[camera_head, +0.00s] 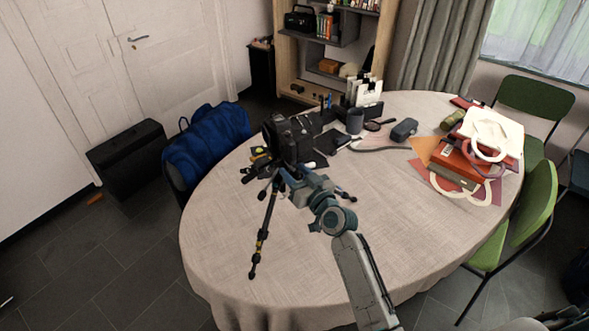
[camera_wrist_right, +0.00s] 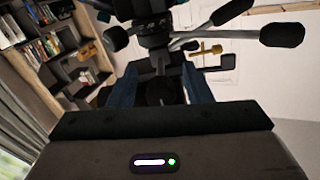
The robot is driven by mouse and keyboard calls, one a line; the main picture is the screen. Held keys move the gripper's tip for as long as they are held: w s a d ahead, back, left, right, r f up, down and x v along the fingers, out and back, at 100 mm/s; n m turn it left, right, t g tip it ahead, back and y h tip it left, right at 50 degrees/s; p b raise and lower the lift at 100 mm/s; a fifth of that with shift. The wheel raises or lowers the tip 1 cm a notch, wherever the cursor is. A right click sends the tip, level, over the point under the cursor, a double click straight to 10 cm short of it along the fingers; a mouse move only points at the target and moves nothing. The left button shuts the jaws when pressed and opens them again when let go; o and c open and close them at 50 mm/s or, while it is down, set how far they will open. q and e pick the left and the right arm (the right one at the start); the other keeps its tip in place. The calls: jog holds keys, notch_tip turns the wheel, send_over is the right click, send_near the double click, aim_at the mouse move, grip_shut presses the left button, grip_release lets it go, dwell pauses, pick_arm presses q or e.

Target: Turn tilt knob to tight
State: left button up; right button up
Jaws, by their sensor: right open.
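A black tripod (camera_head: 265,225) stands on the round table and carries a dark camera (camera_head: 290,137). My right gripper (camera_head: 284,171) reaches the tripod head from the front right. In the right wrist view its two blue-grey fingers (camera_wrist_right: 160,88) are open, on either side of a dark rounded part (camera_wrist_right: 158,92) of the tripod head. I cannot tell whether they touch it, or whether it is the tilt knob. A black knob (camera_wrist_right: 116,39) and a black handle end (camera_wrist_right: 283,35) stick out above. The knob's setting cannot be read. My left gripper is not in view.
The table (camera_head: 235,255) has a pale cloth, bare at the front. A dark mug (camera_head: 355,121), a grey case (camera_head: 403,130) and a pile of red folders and bags (camera_head: 470,160) lie behind and right. A chair with a blue jacket (camera_head: 205,145) stands left.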

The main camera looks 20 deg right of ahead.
jog(key=shift+w+a, duration=0.1)
jog(key=shift+w, duration=0.2)
grip_shut()
